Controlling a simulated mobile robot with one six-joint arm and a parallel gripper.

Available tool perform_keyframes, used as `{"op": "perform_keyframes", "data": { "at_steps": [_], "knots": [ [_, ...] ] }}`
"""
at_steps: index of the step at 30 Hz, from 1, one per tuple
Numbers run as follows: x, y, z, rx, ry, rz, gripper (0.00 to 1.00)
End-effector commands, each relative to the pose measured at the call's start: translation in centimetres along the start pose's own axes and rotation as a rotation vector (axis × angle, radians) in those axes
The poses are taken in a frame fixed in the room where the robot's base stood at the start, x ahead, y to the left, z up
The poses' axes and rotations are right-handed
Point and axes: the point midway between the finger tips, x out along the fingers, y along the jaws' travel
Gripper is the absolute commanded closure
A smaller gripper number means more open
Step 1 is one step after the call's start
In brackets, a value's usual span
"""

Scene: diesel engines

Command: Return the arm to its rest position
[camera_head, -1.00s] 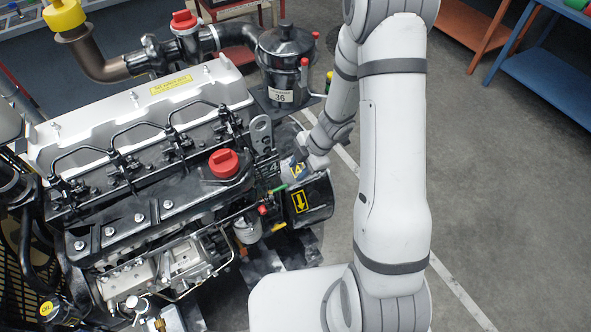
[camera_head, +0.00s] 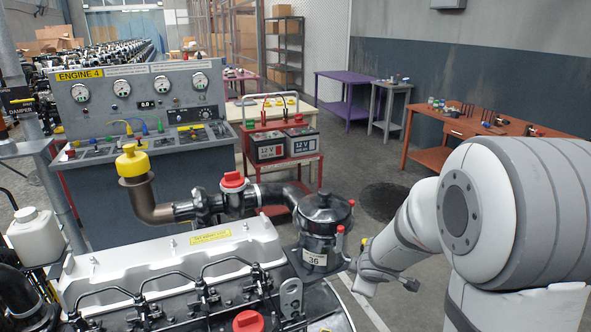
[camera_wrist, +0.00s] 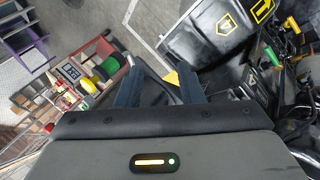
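My arm (camera_head: 525,215) is on the right in the head view, folded beside the engine. My gripper (camera_head: 372,278) shows at its lower left end, just right of the black canister marked 36 (camera_head: 324,235); its fingers are hard to make out there. In the wrist view my gripper (camera_wrist: 160,88) has two dark fingers spread apart, with nothing held between them. The engine (camera_head: 190,265) fills the lower left of the head view, with a white cover and a red cap (camera_head: 248,321).
Behind the engine stand a gauge panel (camera_head: 140,97) and a red cart (camera_head: 290,165) with batteries. An orange bench (camera_head: 465,125) and a purple table (camera_head: 345,100) stand farther back. The wrist view shows a black box with a yellow arrow (camera_wrist: 222,25).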

Motion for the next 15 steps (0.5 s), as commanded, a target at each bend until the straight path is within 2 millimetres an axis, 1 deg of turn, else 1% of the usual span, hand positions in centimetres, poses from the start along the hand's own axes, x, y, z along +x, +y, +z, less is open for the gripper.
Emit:
{"op": "perform_keyframes", "data": {
  "at_steps": [1,2,3,5,6,7,9,11,12,15],
  "knots": [
    [-2.3,1.0,0.8,0.09,-0.043,0.048,0.66],
    [-3.5,1.3,1.4,0.147,-0.07,0.068,0.66],
    [-5.1,1.5,2.2,0.224,-0.104,0.088,0.66],
    [-7.5,1.4,3.3,0.341,-0.15,0.108,0.66],
    [-9.0,1.1,4.0,0.419,-0.177,0.114,0.66],
    [-10.2,0.7,4.5,0.478,-0.195,0.114,0.66],
    [-12.8,-0.7,5.3,0.614,-0.231,0.101,0.66],
    [-14.9,-2.3,5.8,0.728,-0.254,0.073,0.66],
    [-16.1,-3.5,6.0,0.799,-0.264,0.047,0.66],
    [-18.9,-6.6,5.7,0.951,-0.273,-0.032,0.66]
  ]
}}
